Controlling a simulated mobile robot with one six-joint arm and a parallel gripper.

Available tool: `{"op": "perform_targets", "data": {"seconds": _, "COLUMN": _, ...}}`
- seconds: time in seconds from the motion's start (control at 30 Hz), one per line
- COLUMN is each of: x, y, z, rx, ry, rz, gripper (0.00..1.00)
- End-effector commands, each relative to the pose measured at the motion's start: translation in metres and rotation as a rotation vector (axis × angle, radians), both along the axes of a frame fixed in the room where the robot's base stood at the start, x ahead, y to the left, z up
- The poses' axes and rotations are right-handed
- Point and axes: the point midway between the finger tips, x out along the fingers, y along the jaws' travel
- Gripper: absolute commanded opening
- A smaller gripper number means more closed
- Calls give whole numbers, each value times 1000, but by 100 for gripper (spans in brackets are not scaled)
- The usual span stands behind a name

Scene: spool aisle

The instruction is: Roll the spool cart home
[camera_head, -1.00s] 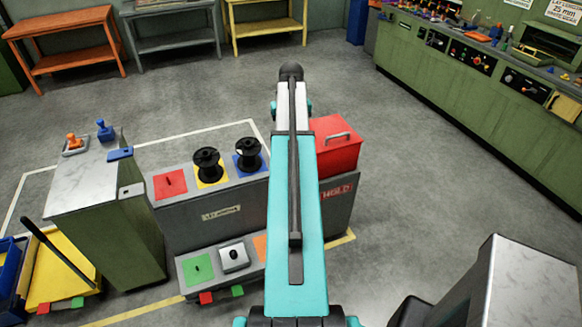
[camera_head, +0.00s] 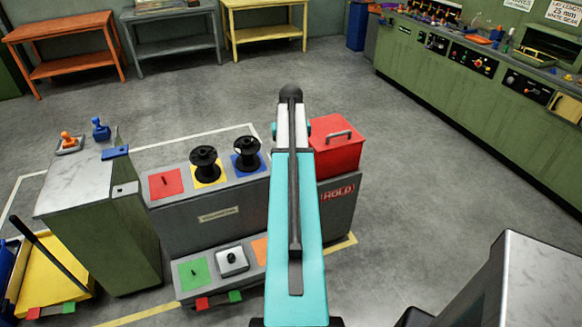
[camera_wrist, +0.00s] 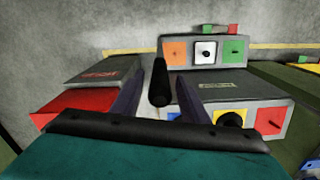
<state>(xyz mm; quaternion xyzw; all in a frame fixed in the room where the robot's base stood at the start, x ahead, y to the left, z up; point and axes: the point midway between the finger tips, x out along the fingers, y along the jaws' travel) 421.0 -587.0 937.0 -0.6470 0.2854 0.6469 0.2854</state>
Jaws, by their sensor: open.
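A grey two-level stand (camera_head: 235,208) stands in the middle of the head view, with two black spools (camera_head: 204,164) (camera_head: 246,153) upright on its yellow and blue squares. I cannot tell whether this stand is the cart. A yellow tray-like unit (camera_head: 50,275) with a slanting black bar (camera_head: 40,243) is at the lower left. My gripper (camera_wrist: 160,78) is open in the wrist view, its dark fingers apart. A black cylinder (camera_wrist: 160,90) shows between the fingers; I cannot tell if they touch it. My arm hides the gripper in the head view.
A red lidded box (camera_head: 335,152) sits on a grey block marked HOLD (camera_head: 338,205), beside my arm. A green cabinet (camera_head: 110,230) with a pale top stands left of the stand. A green workbench (camera_head: 490,110) runs along the right. Grey floor is clear beyond the stand.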

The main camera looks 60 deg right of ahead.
Motion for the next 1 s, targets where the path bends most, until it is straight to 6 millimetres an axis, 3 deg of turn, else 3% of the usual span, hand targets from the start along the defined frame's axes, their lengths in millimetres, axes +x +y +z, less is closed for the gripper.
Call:
{"op": "perform_targets", "data": {"seconds": 0.23, "x": 0, "y": 0, "z": -21, "rx": 0, "ry": 0, "rz": 0, "gripper": 41}}
{"op": "perform_targets", "data": {"seconds": 0.67, "x": 0, "y": 0, "z": -24, "rx": 0, "ry": 0, "rz": 0, "gripper": 41}}
{"op": "perform_targets", "data": {"seconds": 0.9, "x": 0, "y": 0, "z": -24, "rx": 0, "ry": 0, "rz": 0, "gripper": 0}}
{"op": "perform_targets", "data": {"seconds": 1.0, "x": 0, "y": 0, "z": -24, "rx": 0, "ry": 0, "rz": 0, "gripper": 0}}
